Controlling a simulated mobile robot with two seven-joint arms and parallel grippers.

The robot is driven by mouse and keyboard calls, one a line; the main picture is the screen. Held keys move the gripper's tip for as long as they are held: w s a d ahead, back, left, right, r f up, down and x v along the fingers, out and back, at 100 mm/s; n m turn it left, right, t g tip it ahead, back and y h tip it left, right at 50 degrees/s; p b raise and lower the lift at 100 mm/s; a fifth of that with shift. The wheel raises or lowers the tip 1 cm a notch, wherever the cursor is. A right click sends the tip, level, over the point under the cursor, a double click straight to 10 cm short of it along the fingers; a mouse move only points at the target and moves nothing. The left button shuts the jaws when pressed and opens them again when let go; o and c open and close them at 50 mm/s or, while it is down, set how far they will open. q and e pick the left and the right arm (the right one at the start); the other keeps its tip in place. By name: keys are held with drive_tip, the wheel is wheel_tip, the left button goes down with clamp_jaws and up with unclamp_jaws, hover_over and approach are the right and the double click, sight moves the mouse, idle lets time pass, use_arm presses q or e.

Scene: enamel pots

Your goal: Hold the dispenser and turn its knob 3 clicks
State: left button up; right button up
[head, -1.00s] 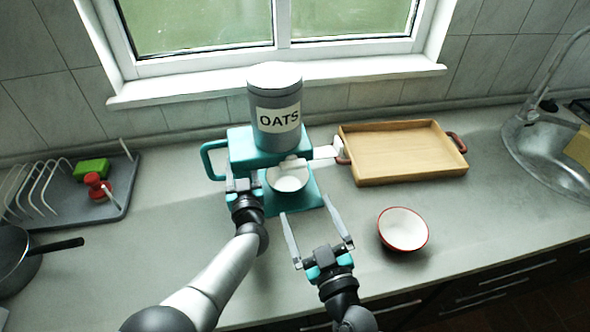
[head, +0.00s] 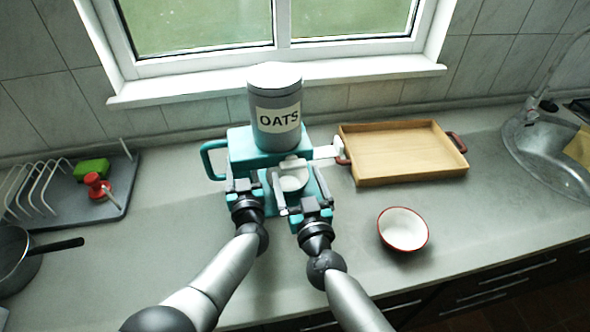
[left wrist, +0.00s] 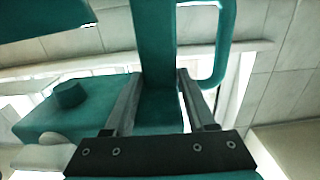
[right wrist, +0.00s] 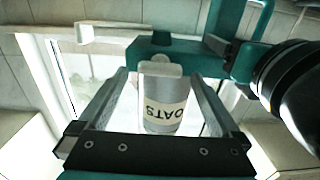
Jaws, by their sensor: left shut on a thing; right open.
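The teal dispenser (head: 240,150) stands on the counter with a grey OATS canister (head: 278,118) on top. My left gripper (head: 243,176) is shut on an upright teal part at its front left; the left wrist view shows the fingers on both sides of this post (left wrist: 158,100). A pale rounded piece (right wrist: 160,68), apparently the knob, sits on the dispenser's front. My right gripper (head: 296,172) is open, its fingers pointing at that piece, one to each side. I cannot tell whether the tips reach it.
A wooden tray (head: 405,175) lies right of the dispenser, close to its white side arm (head: 326,152). A red-rimmed bowl (head: 403,229) stands at front right. A dish rack (head: 75,205) and a pan (head: 20,255) are at left, the sink (head: 550,150) at right.

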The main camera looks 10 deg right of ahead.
sight(293, 165)
drive_tip(key=shift+w, duration=1.3)
drive_tip(key=shift+c, duration=0.4)
drive_tip(key=c, duration=1.2)
drive_tip(key=shift+o, duration=0.2)
drive_tip(key=shift+m, duration=0.3)
drive_tip(key=m, duration=0.4)
drive_tip(key=shift+m, duration=0.3)
drive_tip(key=m, duration=0.5)
drive_tip(key=shift+m, duration=0.3)
